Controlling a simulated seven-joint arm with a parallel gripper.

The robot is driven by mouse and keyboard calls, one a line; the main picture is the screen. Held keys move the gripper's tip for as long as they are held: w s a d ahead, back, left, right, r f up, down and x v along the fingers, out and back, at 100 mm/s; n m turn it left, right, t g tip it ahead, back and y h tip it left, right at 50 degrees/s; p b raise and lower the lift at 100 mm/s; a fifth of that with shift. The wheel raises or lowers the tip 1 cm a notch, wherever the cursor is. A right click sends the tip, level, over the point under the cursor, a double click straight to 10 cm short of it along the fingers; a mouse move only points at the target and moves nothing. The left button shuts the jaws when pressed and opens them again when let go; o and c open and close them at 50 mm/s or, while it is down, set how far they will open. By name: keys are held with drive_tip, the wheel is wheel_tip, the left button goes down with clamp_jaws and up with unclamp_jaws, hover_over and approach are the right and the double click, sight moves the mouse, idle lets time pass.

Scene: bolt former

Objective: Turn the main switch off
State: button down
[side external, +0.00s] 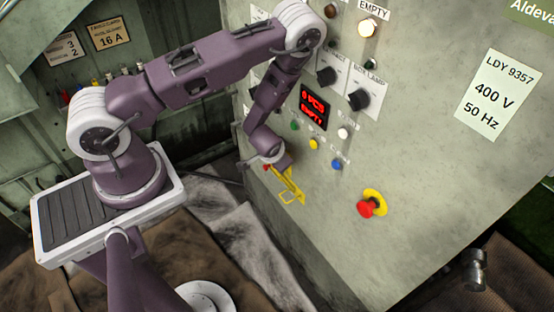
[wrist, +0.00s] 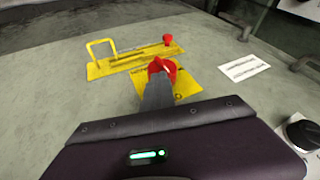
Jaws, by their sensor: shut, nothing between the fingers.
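The main switch appears to be the red rotary knob (wrist: 164,66) on a square yellow plate (wrist: 187,84) in the wrist view. My gripper (wrist: 158,82) is shut and empty, its dark fingers right at the knob and hiding its near part. I cannot tell whether they touch it. In the side view my gripper (side external: 284,169) is low on the panel's left side, and the arm and gripper hide the knob there.
A yellow strip (wrist: 125,61) with a yellow loop handle (wrist: 101,45) and a small red knob (wrist: 168,40) lies beyond the switch. The side view shows black selector knobs (side external: 327,75), a lit display (side external: 314,108) and a red emergency button (side external: 367,209) to the right.

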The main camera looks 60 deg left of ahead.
drive_tip(key=shift+a+r+h, duration=0.15)
drive_tip(key=shift+a+h, duration=0.15)
drive_tip(key=shift+h, duration=0.2)
drive_tip(key=a+f+n+h, duration=0.1)
drive_tip(key=a+h, duration=0.4)
drive_tip(key=a, duration=0.1)
drive_tip(key=shift+a+f, duration=0.15)
drive_tip(key=shift+f, duration=0.25)
idle(0.7)
drive_tip(key=shift+s+a+f, duration=0.1)
drive_tip(key=shift+f, duration=0.1)
idle(0.4)
